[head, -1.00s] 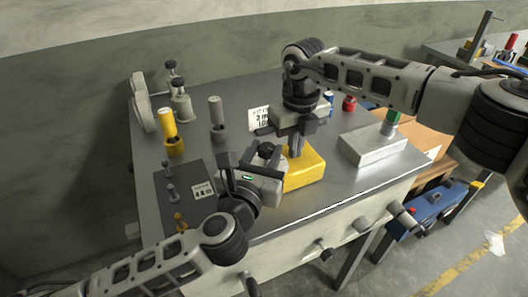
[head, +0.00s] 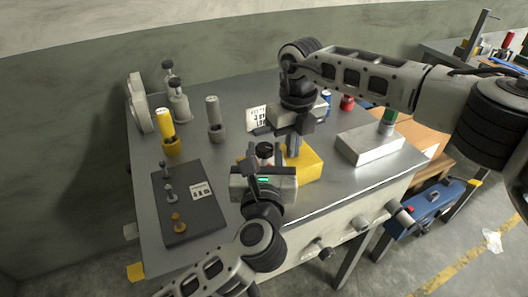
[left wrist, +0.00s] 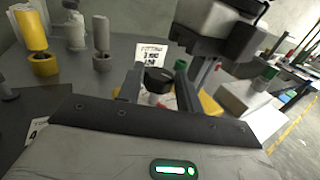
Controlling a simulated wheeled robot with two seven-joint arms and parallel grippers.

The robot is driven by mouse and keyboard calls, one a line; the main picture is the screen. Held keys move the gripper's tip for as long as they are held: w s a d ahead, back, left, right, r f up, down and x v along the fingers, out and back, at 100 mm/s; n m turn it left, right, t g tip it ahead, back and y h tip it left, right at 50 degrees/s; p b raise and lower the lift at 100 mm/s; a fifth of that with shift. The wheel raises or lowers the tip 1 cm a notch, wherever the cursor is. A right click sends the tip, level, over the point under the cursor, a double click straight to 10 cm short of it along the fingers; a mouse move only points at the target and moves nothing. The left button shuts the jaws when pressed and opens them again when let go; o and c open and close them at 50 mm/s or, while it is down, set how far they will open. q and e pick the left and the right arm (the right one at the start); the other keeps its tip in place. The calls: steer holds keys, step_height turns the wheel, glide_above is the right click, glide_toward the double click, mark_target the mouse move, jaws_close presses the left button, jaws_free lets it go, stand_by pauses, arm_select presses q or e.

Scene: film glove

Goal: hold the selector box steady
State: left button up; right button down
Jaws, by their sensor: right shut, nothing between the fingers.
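A yellow box (head: 305,161), which looks like the selector box, sits near the front of the grey bench top. A round black knob (head: 265,149) shows at its left end; it also shows in the left wrist view (left wrist: 158,80). My left gripper (head: 264,157) is at the box's left end, fingers apart on either side of the knob; in the left wrist view I cannot tell whether they touch anything. My right gripper (head: 293,145) is shut and empty, pointing down at the top of the box. The left gripper's body hides part of the box.
A dark panel (head: 182,225) with small knobs and a label lies at left. Yellow (head: 168,133) and grey (head: 214,120) cylinders stand behind it. A printed card (head: 257,119) stands behind the box. A pale metal block (head: 368,144) is at right. Handles project from the bench's front.

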arm_select(q)
steer(key=shift+o, duration=1.4)
steer(key=shift+a+m+h, duration=0.15)
steer(key=shift+m+h, duration=0.65)
steer(key=shift+h, duration=0.35)
steer(key=shift+a+m+h, duration=0.15)
steer(key=shift+m+h, duration=0.65)
steer(key=shift+h, duration=0.35)
steer(key=shift+s+f+h, duration=0.1)
steer(key=shift+s+h, duration=0.2)
steer(key=v, duration=1.1)
step_height(320, 180, up, 6)
steer(key=w+t+h, duration=0.1)
steer(key=t+h, duration=0.1)
steer(key=h, duration=0.1)
steer(key=shift+w+a+f+m+g+h, duration=0.15)
steer(key=shift+a+f+m+g+h, duration=0.95)
steer(key=shift+a+f+m+g, duration=0.35)
steer(key=shift+w+a+f+m+g+h, duration=0.1)
steer(key=shift+a+f+m+g+h, duration=1.1)
steer(key=shift+a+g, duration=0.35)
